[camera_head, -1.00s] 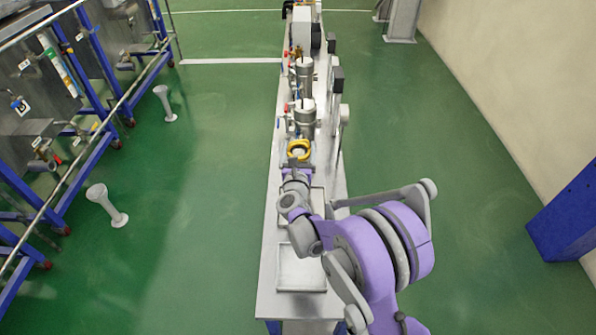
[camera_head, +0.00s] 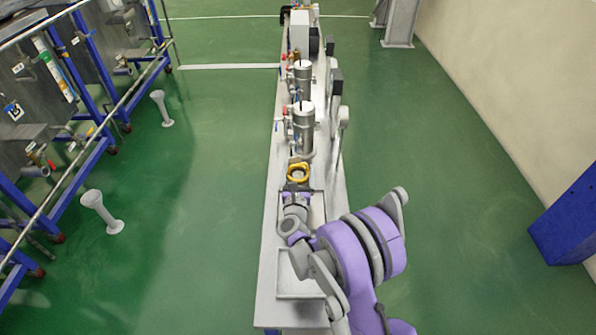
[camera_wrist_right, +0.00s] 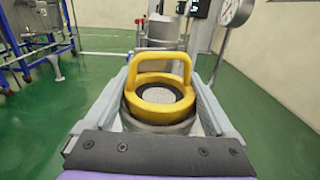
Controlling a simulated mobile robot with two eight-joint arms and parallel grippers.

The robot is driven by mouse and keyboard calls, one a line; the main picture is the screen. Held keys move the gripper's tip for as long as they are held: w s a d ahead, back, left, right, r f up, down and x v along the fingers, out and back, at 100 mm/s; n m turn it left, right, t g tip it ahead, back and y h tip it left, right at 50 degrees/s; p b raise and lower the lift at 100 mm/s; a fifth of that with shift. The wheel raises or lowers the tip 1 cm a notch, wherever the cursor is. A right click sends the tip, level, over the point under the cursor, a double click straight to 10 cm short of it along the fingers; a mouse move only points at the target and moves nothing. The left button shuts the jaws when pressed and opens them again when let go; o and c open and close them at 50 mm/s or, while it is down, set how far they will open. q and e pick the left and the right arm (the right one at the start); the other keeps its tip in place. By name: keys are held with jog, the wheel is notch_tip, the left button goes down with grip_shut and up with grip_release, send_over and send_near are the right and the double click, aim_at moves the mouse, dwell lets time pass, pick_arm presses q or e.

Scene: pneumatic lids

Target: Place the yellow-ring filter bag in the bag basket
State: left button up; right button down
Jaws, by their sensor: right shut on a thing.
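The yellow-ring filter bag (camera_head: 298,173) shows as a yellow ring over the bench. In the right wrist view its ring (camera_wrist_right: 160,102) has an upright yellow handle, with a grey body below and a pale inside. My right gripper (camera_head: 297,184) is shut on it; in the right wrist view the pale fingers stand at both sides of it. Most of the bag's body is hidden below the ring. I cannot tell which container is the bag basket. My left gripper is not in view.
Metal filter housings (camera_head: 303,130) with valves stand on the narrow bench (camera_head: 266,285) beyond the bag. A pressure gauge (camera_wrist_right: 234,11) stands behind it at the right. A shallow tray (camera_head: 300,290) lies at the bench's near end; another (camera_head: 318,210) is partly behind my arm.

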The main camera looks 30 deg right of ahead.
grip_release()
jog(key=shift+f, duration=0.1)
jog(key=shift+r, duration=0.2)
jog(key=v, duration=1.1)
jog(key=s+a+r+n+g+y, duration=0.1)
jog(key=s+a+r+n+y, duration=0.35)
jog(key=n, duration=0.75)
jog(key=s+a+r+n+y, duration=0.1)
jog(key=a+r+n+y, duration=0.2)
jog(key=a+n+y, duration=0.6)
jog(key=s+d+f+n+g+h, duration=0.2)
jog(key=s+n+g, duration=0.3)
jog(key=s+n, duration=0.5)
jog(key=s+d+f+n+g+h, duration=0.2)
jog(key=s+d+f+n+g, duration=0.2)
jog(key=s+n, duration=0.6)
jog(key=s+g+p, duration=0.1)
jog(key=s, duration=0.3)
jog(key=shift+s+n+h, duration=0.3)
jog(key=shift+n+h, duration=0.05)
jog(key=shift+n, duration=0.05)
